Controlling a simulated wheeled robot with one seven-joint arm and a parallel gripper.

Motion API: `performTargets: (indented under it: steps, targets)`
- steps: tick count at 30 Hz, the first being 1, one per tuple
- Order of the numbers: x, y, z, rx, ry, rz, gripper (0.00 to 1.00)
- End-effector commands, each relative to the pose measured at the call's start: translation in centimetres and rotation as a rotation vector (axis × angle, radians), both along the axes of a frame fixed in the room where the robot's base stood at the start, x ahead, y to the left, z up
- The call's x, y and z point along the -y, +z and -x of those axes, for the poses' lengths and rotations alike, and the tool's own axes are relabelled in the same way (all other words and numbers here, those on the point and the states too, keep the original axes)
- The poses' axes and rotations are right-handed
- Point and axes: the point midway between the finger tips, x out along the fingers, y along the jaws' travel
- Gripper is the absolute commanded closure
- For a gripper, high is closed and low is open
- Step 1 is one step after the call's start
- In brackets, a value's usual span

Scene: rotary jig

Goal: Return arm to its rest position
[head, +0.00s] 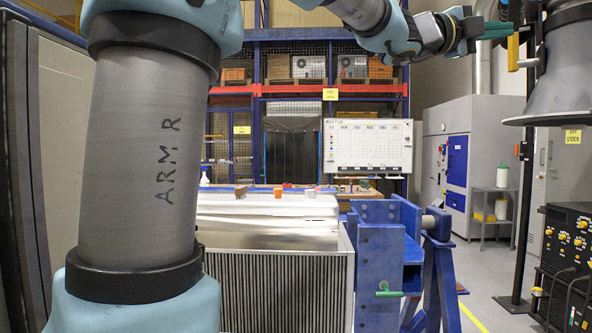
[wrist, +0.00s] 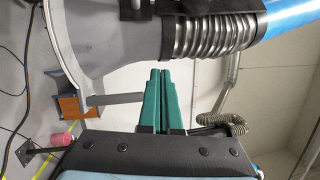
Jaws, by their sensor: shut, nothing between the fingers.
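My arm, marked ARM R, fills the left of the head view and reaches over the top to the right. My gripper (head: 508,30) is high at the upper right, with its green fingers pointing right. In the wrist view my gripper (wrist: 161,73) has its two green fingers side by side, shut and empty. The blue rotary jig (head: 375,255) stands below and well apart from the gripper. A silver finned unit (head: 285,285) is beside the jig's blue frame, partly hidden by my arm.
A grey extraction hood (head: 562,75) hangs close to the gripper's right; the hood (wrist: 95,35) and its ribbed hose (wrist: 205,32) also show in the wrist view. A black control box (head: 565,260) stands at the lower right. A whiteboard (head: 368,146) and grey cabinets (head: 480,130) are behind.

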Motion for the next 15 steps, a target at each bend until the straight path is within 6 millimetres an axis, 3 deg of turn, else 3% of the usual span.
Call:
performTargets:
  steps: [8,11,15]
  targets:
    - [-3.6,-6.0,-7.4,-0.262,0.205,0.004,1.0]
    - [-6.3,-9.8,-10.9,-0.409,0.323,0.009,1.0]
    - [-11.8,-16.9,-15.6,-0.658,0.529,0.024,1.0]
